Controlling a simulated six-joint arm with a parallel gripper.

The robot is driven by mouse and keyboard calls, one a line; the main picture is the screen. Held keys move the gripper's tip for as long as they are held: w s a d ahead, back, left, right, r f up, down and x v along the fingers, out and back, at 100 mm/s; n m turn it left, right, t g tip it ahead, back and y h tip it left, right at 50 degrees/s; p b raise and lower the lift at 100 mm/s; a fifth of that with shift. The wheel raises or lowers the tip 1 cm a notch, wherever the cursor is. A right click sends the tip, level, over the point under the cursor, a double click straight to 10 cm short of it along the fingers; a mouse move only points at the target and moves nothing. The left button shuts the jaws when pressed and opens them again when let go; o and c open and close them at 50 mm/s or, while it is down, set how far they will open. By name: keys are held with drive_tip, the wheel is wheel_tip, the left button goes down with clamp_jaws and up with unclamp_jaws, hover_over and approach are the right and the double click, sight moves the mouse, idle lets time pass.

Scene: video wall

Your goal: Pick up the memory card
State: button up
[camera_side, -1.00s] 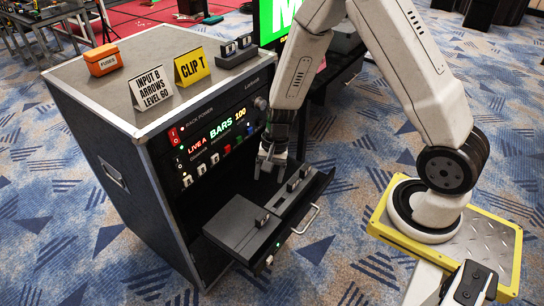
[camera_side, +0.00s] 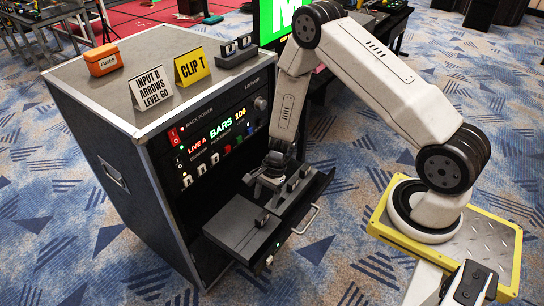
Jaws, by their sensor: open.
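Small dark blocks with pale faces stand in the pulled-out drawer (camera_side: 297,226) of the rack case. Two of them (camera_side: 292,184) are on a dark holder strip at the drawer's right, and another (camera_side: 262,219) is on a flat grey box (camera_side: 236,226) at its left. I cannot tell which of these is the memory card. My gripper (camera_side: 262,194) is open, low over the drawer, just left of the holder strip's blocks. Its fingertips are small and dark here, and I cannot tell whether they touch anything or whether a card is between them.
The case top bears an orange box (camera_side: 102,60), a white sign (camera_side: 152,87) reading "INPUT B ARROWS LEVEL 60", a yellow sign (camera_side: 191,67) reading "CLIP T" and a dark holder (camera_side: 236,51) with two small blocks. The case front (camera_side: 205,140) rises close behind my gripper. The drawer handle (camera_side: 306,219) sticks out.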

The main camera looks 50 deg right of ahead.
sight(263, 214)
drive_tip(key=shift+x, duration=1)
drive_tip(key=shift+s+x, duration=0.2)
drive_tip(key=shift+x, duration=2.45)
clamp_jaws()
